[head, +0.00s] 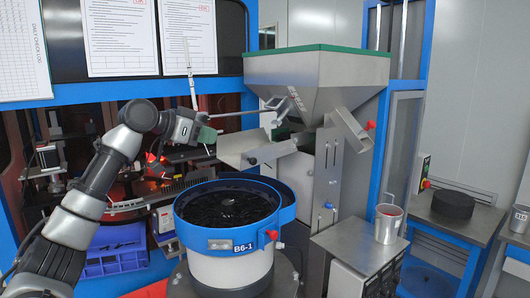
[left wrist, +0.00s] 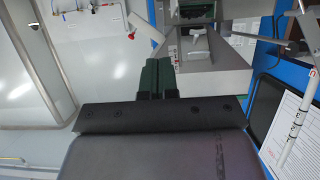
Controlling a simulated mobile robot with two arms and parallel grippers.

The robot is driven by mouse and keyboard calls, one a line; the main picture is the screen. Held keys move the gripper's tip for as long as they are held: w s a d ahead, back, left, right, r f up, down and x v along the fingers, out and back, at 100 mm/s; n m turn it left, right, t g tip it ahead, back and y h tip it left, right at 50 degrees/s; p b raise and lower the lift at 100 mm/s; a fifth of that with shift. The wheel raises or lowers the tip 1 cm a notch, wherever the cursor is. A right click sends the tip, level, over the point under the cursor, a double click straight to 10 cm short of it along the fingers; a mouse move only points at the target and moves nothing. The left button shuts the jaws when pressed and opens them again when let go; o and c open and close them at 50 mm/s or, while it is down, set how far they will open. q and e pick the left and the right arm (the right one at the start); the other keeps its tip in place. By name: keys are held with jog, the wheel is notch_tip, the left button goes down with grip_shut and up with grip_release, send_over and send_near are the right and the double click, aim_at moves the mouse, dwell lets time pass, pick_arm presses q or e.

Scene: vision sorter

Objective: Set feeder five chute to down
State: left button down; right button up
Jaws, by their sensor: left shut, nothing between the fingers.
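A grey metal hopper (head: 315,78) with a green rim stands behind the round bowl. A sloping metal chute (head: 240,146) reaches left from below it, towards the bowl. A second metal chute (head: 350,130) with a red knob (head: 370,125) tilts down at its right. I cannot read a feeder number on either. My left gripper (head: 209,135) is shut and empty, left of the left chute and apart from it in the picture. In the left wrist view its dark green fingers (left wrist: 158,78) are together, with grey metal surfaces (left wrist: 215,78) beyond. My right gripper is not seen.
A blue-rimmed bowl (head: 234,241) marked B6-1 holds black parts below the chute. A thin metal arm (head: 240,113) crosses above the left chute. A metal cup (head: 388,224) stands on a steel cabinet at right. A blue crate (head: 116,250) lies at lower left.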

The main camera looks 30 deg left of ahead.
pick_arm(q)
jog(key=f+p+x, duration=0.2)
jog(key=p+x, duration=0.4)
jog(key=x, duration=0.6)
jog(key=shift+s+a+f, duration=0.2)
jog(key=shift+s+f, duration=0.05)
jog(key=shift+s, duration=0.15)
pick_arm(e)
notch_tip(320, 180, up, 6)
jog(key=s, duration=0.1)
pick_arm(q)
notch_tip(320, 180, down, 8)
jog(key=t+h+b, duration=0.1)
jog(key=t+b, duration=0.1)
jog(key=b, duration=1)
jog(key=shift+w+f+t, duration=0.15)
jog(key=shift+f+t, duration=0.1)
jog(key=shift+t, duration=0.05)
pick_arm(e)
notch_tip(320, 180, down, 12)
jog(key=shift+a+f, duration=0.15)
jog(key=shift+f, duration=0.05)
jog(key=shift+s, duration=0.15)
